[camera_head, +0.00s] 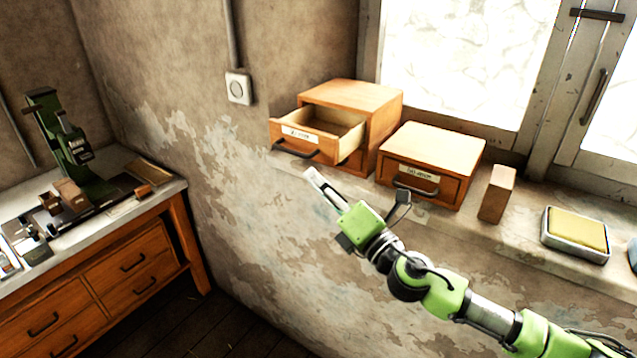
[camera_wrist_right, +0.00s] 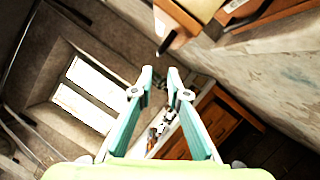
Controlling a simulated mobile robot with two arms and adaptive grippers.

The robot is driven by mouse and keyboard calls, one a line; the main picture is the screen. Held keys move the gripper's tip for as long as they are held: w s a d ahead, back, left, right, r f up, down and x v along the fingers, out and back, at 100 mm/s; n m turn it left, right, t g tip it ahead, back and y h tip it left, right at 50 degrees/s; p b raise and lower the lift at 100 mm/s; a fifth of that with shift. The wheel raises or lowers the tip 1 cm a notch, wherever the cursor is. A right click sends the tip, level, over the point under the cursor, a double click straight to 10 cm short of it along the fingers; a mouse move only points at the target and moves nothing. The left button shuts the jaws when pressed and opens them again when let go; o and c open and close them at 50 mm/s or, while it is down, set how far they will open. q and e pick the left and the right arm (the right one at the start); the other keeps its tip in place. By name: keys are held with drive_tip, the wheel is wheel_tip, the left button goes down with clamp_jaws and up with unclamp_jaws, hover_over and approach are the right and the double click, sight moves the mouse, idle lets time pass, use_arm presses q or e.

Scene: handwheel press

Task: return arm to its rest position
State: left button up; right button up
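My right arm comes in from the lower right of the head view. Its gripper (camera_head: 325,190) is in the air in front of the peeling wall, below the open drawer. In the right wrist view the two fingers of the gripper (camera_wrist_right: 160,85) stand a little apart with a gap between the tips and nothing between them. My left gripper is in neither view.
A wooden box with its drawer (camera_head: 318,136) pulled out stands on the window sill, beside a second box (camera_head: 432,152) with a shut drawer. A wooden block (camera_head: 497,194) and a tin with a yellow pad (camera_head: 577,229) are further right. A green press (camera_head: 70,147) stands on the left cabinet.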

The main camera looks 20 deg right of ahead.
drive_tip(key=w+d+f+m+g+h+b, duration=0.1)
drive_tip(key=d+f+m+g+h, duration=0.2)
drive_tip(key=f, duration=1)
drive_tip(key=w+d+f+m+g+h+b, duration=0.1)
drive_tip(key=w+d+f+m+h, duration=0.15)
drive_tip(key=d+f+m, duration=0.7)
drive_tip(key=s+f+m+g+h+b, duration=0.15)
drive_tip(key=s+f, duration=0.35)
drive_tip(key=f, duration=0.8)
drive_tip(key=s+f+m+g, duration=0.1)
drive_tip(key=s+f+g, duration=0.3)
drive_tip(key=f, duration=1)
drive_tip(key=s+a+f+m+g+b, duration=0.15)
drive_tip(key=s+f+m+g, duration=0.35)
drive_tip(key=s+f, duration=1.85)
drive_tip(key=s+a+f+m+g, duration=0.1)
drive_tip(key=s+a+f+m, duration=0.1)
drive_tip(key=s, duration=0.6)
drive_tip(key=s+a+f+m+g, duration=0.1)
drive_tip(key=s+a+f, duration=0.1)
drive_tip(key=s, duration=0.6)
drive_tip(key=s+a+f+m+g, duration=0.1)
drive_tip(key=s+a+f+m, duration=0.1)
drive_tip(key=s, duration=0.7)
drive_tip(key=shift+a+f+m+g+b, duration=0.15)
drive_tip(key=shift+f+m+g+b, duration=0.15)
drive_tip(key=shift+f+g, duration=0.1)
